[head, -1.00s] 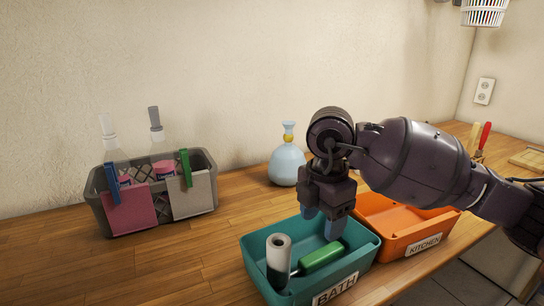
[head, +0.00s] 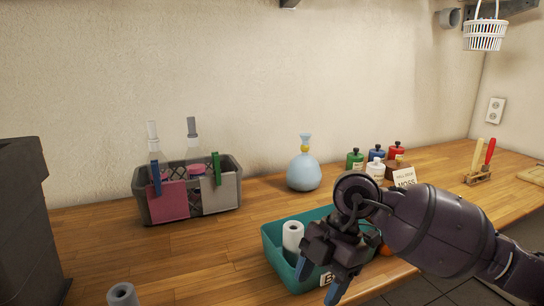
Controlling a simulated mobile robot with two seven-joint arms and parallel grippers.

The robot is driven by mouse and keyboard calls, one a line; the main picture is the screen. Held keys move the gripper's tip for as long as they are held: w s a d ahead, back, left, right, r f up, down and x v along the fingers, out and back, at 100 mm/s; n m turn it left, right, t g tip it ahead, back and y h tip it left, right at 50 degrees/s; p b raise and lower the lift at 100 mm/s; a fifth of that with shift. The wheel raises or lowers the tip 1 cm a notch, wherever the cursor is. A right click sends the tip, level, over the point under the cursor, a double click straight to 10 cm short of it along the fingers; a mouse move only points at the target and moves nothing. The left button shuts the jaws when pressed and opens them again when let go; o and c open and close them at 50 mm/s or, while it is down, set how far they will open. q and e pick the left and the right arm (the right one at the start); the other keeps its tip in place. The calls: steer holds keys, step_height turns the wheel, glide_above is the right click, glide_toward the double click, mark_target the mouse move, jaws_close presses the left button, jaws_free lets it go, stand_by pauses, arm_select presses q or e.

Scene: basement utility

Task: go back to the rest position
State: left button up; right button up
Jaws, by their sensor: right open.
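My right gripper (head: 318,283) is in the lower middle of the head view, in front of the teal bin (head: 271,235). Its blue-tipped fingers are apart and point down, with nothing seen between them. A white roll (head: 292,236) stands in the teal bin. The gripper and forearm hide much of the bin's front and label, and nearly all of the orange bin (head: 385,250) to its right. My left gripper is not in view.
A grey caddy (head: 226,199) with bottles and clipped cloths stands at the back left. A light blue vase (head: 304,172) is at the back middle. Several small bottles (head: 355,160) stand behind my right arm. A grey roll (head: 122,294) is at the bottom left. The left-centre wood counter is clear.

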steer(key=s+a+f+n+g+y, duration=0.15)
steer(key=s+a+y, duration=0.55)
steer(key=y, duration=0.7)
steer(key=w+d+f+m+t, duration=0.2)
steer(key=d+m+t, duration=0.2)
steer(key=m+t, duration=0.4)
steer(key=w+d+f+m+t, duration=0.25)
steer(key=d+m+t, duration=0.35)
steer(key=t, duration=0.4)
steer(key=s+d+f+m+h, duration=0.4)
steer(key=d+f+m+h, duration=0.2)
steer(key=f+h, duration=0.2)
steer(key=s+d+f+m+h, duration=0.4)
steer(key=d+f+h, duration=0.3)
steer(key=f, duration=0.5)
steer(key=shift+s+m+t+h, duration=0.45)
steer(key=shift+m+h, duration=0.15)
steer(key=shift+m, duration=0.25)
steer(key=s+d+f+g, duration=0.1)
steer(key=s+f, duration=0.1)
steer(key=s+d+f+g+h, duration=0.1)
steer(key=s+f, duration=0.1)
steer(key=s, duration=0.1)
steer(key=s+d+f+g, duration=0.1)
steer(key=s+f, duration=0.1)
steer(key=shift+s+d+m+g+h, duration=0.15)
steer(key=shift+s+m+g+h, duration=0.15)
steer(key=shift+s+m+g, duration=0.1)
steer(key=shift+c, duration=0.2)
